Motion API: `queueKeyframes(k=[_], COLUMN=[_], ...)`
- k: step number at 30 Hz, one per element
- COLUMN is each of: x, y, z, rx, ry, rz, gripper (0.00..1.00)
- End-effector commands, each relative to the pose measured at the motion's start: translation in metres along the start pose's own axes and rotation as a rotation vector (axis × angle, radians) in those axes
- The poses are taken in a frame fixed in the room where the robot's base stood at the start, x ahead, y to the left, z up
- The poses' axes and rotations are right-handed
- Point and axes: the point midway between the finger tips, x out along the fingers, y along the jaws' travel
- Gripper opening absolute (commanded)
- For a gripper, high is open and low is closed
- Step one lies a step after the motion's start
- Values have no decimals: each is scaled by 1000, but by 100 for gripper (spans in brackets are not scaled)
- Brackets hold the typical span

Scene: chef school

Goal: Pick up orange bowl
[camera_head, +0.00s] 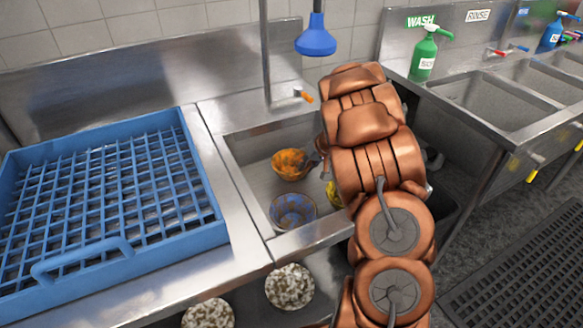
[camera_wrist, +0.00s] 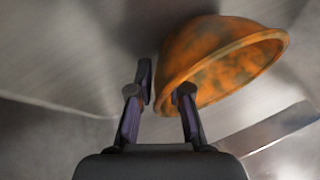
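The orange bowl (camera_head: 290,164) with darker mottled patches sits in the sink basin at the back left in the head view. In the wrist view the orange bowl (camera_wrist: 222,62) is large and close, with its opening facing lower right. My gripper (camera_wrist: 164,90) has its fingers drawn inward on either side of the bowl's near rim, the left finger outside and the right finger inside. They look closed onto the bowl wall. In the head view my gripper (camera_head: 319,158) is mostly hidden by my copper arm, at the bowl's right edge.
A blue patterned bowl (camera_head: 293,211) lies in front of the orange one in the sink (camera_head: 248,172). A yellow item (camera_head: 333,194) is partly hidden by my arm. A blue rack (camera_head: 118,249) fills the left counter. Speckled bowls (camera_head: 290,287) stand below.

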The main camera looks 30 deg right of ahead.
Motion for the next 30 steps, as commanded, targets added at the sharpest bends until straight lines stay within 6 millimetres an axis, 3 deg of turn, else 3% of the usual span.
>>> queueKeyframes(k=[7, 12, 30], x=[1, 1, -4], y=[0, 0, -2], z=[0, 0, -2], rx=[0, 0, -2], ry=[1, 1, 2], rz=[0, 0, 0], gripper=[18, 0, 0])
